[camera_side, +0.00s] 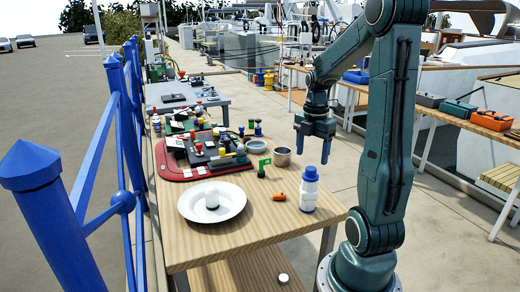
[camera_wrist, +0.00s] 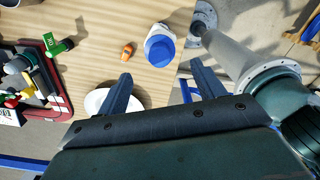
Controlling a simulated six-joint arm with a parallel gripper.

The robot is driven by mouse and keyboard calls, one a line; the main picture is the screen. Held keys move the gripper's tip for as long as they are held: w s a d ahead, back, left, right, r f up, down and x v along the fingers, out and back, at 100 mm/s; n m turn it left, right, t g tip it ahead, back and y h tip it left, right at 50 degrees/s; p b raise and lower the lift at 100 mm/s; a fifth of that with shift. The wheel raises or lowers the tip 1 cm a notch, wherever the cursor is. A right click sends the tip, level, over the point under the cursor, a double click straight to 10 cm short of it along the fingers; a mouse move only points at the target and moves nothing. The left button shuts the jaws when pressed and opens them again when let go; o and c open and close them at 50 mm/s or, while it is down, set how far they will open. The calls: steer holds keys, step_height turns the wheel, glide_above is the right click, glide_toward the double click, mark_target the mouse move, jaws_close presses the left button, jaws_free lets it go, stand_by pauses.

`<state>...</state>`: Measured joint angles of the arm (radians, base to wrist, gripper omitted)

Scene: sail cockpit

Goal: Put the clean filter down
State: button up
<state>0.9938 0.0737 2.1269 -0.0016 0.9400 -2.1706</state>
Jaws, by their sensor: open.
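My gripper (camera_side: 313,157) is open and empty, raised above the table's right side, apart from the dish and cylinder. In the wrist view my gripper (camera_wrist: 160,76) shows two spread fingers with nothing between them. The dish (camera_wrist: 93,101) is partly hidden there behind the left finger, and the cylinder does not show.
A white bottle with a blue cap (camera_side: 309,190) stands near the right edge. A red tray (camera_side: 180,173) of parts fills the back left.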

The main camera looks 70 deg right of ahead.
steer(key=shift+r, duration=0.8)
steer(key=shift+w+a+r, duration=0.2)
steer(key=shift+w+a, duration=0.1)
steer(key=shift+a, duration=0.15)
steer(key=w+a+r+m+t+h, duration=0.1)
steer(key=w+a+r+m, duration=0.15)
steer(key=a, duration=0.45)
steer(key=w+a+r+m+t, duration=0.1)
steer(key=a+r+m, duration=0.15)
steer(key=a, duration=0.35)
steer(key=s+a+r+m+t+y, duration=0.1)
steer(key=s+a+m+t, duration=0.2)
steer(key=a+m, duration=0.5)
steer(key=shift+s+a+t, duration=0.3)
steer(key=shift+s+a, duration=0.2)
steer(key=shift+a, duration=2.2)
steer(key=shift+r, duration=0.1)
